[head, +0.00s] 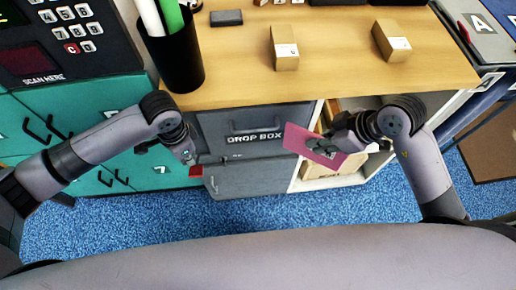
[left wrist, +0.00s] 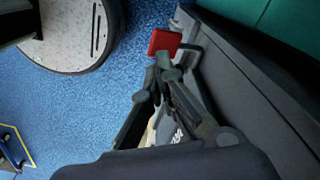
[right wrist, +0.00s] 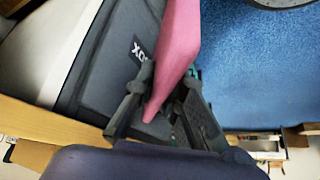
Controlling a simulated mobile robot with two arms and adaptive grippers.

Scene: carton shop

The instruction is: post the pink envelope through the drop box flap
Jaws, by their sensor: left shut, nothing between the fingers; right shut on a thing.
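The pink envelope (head: 297,138) is held tilted in front of the right side of the grey drop box (head: 218,137). My right gripper (head: 322,147) is shut on it. In the right wrist view, the envelope (right wrist: 180,35) stands between the fingers (right wrist: 163,92), with the drop box front behind it. My left gripper (head: 190,160) is shut and empty at the box's left edge, close to a small red piece (head: 196,171). That piece (left wrist: 165,42) is just beyond its fingertips (left wrist: 170,74).
The wooden counter (head: 240,85) above holds two small cartons (head: 285,55) (head: 390,45) and a black cup (head: 175,65) with rolls. Teal lockers (head: 110,120) stand left. An open shelf (head: 350,178) is right of the box. Blue carpet (head: 250,208) lies clear below.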

